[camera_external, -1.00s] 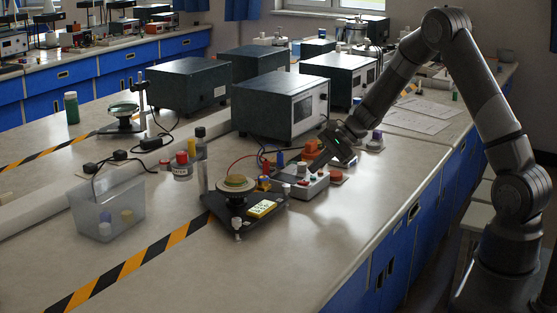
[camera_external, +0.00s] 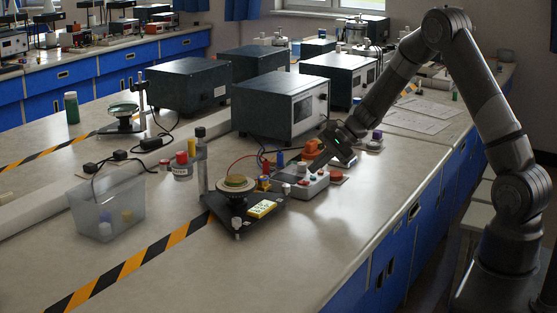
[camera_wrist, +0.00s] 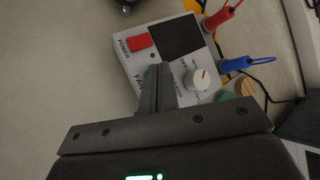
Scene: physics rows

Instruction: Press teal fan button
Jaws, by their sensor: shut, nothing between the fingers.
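The white control box (camera_wrist: 185,60) has a red power button (camera_wrist: 139,42), a dark square panel, a white knob (camera_wrist: 196,79) and "FAN" lettering partly hidden by my fingers. It also shows in the external view (camera_external: 318,187). A sliver of teal, seemingly the teal fan button (camera_wrist: 149,73), shows at the left side of my fingertips; the rest is hidden behind them. My gripper (camera_wrist: 160,70) is shut and empty, its tips over the box's face at that button. In the external view my gripper (camera_external: 314,170) slants down onto the box. I cannot tell whether the button is pressed in.
Red (camera_wrist: 222,15) and blue (camera_wrist: 245,63) plugs with cables stand at the box's right edge in the wrist view. A black scale-like device (camera_external: 262,209) sits left of the box, and a dark instrument case (camera_external: 280,105) stands behind. The bench front is clear.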

